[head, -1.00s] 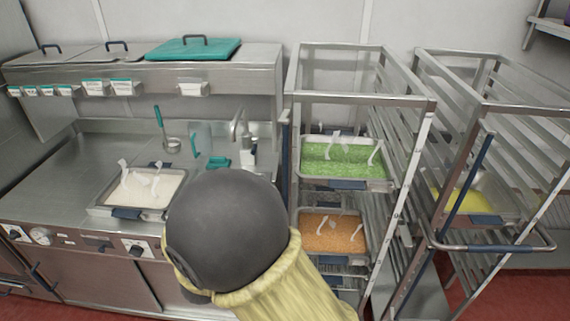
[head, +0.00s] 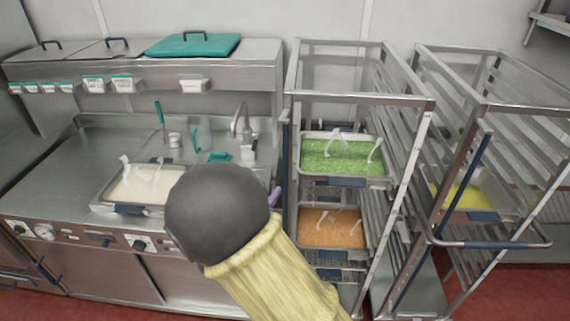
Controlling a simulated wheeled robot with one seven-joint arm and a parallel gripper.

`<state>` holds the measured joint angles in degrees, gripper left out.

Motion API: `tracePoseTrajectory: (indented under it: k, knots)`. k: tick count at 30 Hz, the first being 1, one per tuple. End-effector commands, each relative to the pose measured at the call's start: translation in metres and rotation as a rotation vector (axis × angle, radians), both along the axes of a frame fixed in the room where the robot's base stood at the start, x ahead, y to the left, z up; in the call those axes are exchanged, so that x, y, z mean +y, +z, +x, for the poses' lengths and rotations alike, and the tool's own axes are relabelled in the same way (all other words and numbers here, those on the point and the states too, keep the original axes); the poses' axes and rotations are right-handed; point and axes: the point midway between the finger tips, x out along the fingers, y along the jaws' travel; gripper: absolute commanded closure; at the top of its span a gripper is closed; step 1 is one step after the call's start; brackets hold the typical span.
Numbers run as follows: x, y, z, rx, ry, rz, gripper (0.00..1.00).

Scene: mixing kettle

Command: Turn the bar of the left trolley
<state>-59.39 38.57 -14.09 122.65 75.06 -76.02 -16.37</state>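The left trolley (head: 362,97) is a tall steel rack in the middle of the head view, beside the counter. A dark blue upright bar (head: 284,160) shows along its left front post; its lower part is hidden behind my arm. The trolley holds a tray of green food (head: 342,155) above a tray of orange food (head: 331,229). My arm, with a dark grey round joint and yellow sleeve, stands in front of the trolley's left side. A small purple piece (head: 275,197) shows past the joint, near the bar; it may be part of my gripper. The fingers cannot be made out.
A second trolley (head: 520,112) stands close on the right, with a yellow-food tray (head: 458,194) and a blue-gripped bar (head: 490,244) jutting forward. The steel counter (head: 60,165) on the left holds a tray of white food (head: 141,184). Red floor shows in front.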

Motion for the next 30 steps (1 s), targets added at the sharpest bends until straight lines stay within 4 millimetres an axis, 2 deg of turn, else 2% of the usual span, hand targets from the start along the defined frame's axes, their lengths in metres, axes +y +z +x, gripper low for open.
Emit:
tracePoseTrajectory:
  k: [12,18,29,30]
  knots:
    - [-0.030,0.003,0.069,-0.001,-0.003,-0.001,0.68]
    - [-0.040,0.002,0.093,0.000,-0.001,0.000,0.68]
    - [-0.042,0.000,0.100,0.001,0.001,0.000,0.68]
    - [-0.042,0.000,0.100,0.001,0.001,0.000,0.72]
